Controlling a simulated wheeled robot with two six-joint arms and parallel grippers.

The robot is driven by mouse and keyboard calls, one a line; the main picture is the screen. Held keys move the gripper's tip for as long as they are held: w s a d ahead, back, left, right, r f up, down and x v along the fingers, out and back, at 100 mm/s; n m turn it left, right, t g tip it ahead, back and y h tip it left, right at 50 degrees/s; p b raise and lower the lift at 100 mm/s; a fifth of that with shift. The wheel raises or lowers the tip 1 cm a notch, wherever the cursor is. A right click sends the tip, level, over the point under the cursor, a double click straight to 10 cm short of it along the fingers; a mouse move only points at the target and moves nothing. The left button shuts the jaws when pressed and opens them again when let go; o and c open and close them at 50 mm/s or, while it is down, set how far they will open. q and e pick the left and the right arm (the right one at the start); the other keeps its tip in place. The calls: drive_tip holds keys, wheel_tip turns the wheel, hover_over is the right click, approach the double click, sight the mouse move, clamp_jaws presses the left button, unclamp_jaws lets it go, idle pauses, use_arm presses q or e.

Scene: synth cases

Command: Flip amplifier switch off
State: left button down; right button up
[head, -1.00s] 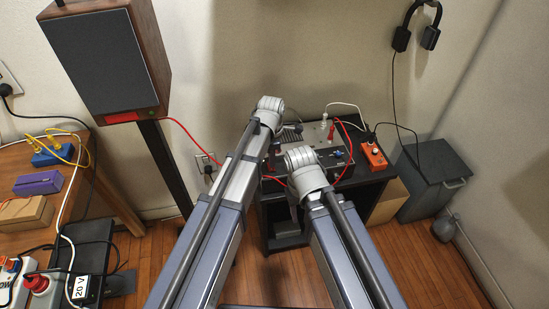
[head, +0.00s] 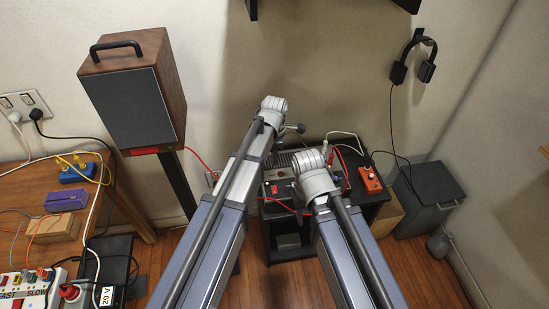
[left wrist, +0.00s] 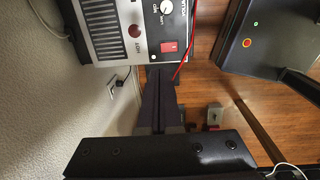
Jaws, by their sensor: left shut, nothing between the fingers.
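The amplifier (left wrist: 115,25) shows at the top of the left wrist view, with a dark grille, a round red "HOT" lamp and a small knob. Contact cannot be told. My right gripper is hidden.
An orange box (head: 370,180) stands on the stand's right side, among red, white and black cables. A speaker (head: 137,100) on a pole is at left, beside a wooden table (head: 118,200). A red cable (left wrist: 185,58) passes close to the switch.

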sight(273, 187)
use_arm(q)
drive_tip(key=shift+s, duration=0.1)
drive_tip(key=shift+s+r+t, duration=0.1)
drive_tip(key=shift+s+t, duration=0.2)
drive_tip(key=shift+s, duration=0.65)
drive_tip(key=f+b, duration=0.4)
drive_tip(key=w+f+b, duration=0.1)
drive_tip(key=f+b, duration=0.9)
drive_tip(key=shift+w+a, duration=0.15)
drive_tip(key=shift+w, duration=0.2)
